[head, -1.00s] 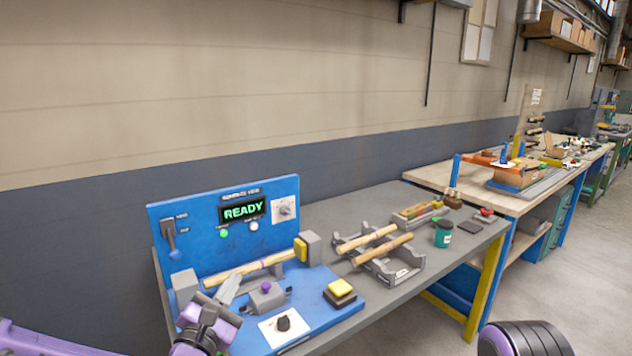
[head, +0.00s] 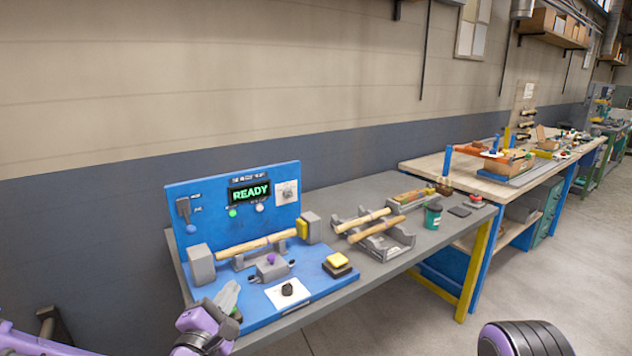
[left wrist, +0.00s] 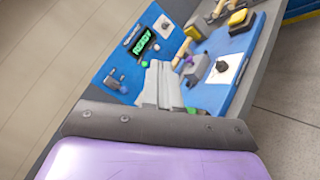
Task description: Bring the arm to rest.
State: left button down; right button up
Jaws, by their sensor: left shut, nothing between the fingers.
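My left gripper (head: 227,297) is shut and empty. It is at the front left corner of the blue machine (head: 180,214), and its closed fingers show in the left wrist view (left wrist: 161,84). The machine's display (head: 250,193) reads READY. A turned wooden piece (head: 256,243) lies across the machine between grey end blocks. My left arm (head: 30,340) comes in from the lower left. My right gripper is not in view; a dark rounded part with a purple edge at the lower right seems to be mine.
The grey bench (head: 395,262) carries a grey rack (head: 385,245) with wooden pieces and a green jar (head: 432,216). A yellow button (head: 337,260) and a black knob (head: 287,289) are at the machine's front. Open floor lies at the right.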

pick_arm(q)
jog(key=s+a+f+m+g+y+b, duration=0.1)
jog(key=s+a+f+m+g, duration=0.2)
jog(key=f, duration=0.7)
jog(key=s+f+m+g+y+b, duration=0.1)
jog(key=s+f+m+g+b, duration=0.25)
jog(key=f, duration=0.55)
jog(key=s+a+f+m+g+y, duration=0.15)
jog(key=s+f+m, duration=0.35)
jog(key=f, duration=0.5)
jog(key=s+a+f+m+g+y+b, duration=0.1)
jog(key=s+a+f+m+g+b, duration=0.1)
jog(key=s+f, duration=0.7)
jog(key=s+a+f+m+g+y+b, duration=0.2)
jog(key=s+a+f+g, duration=0.3)
jog(key=s+f, duration=0.4)
jog(key=s+a+b, duration=0.1)
jog(key=s, duration=0.4)
jog(key=shift+s+a, duration=0.25)
jog(key=shift+a, duration=0.05)
jog(key=shift+f, duration=0.1)
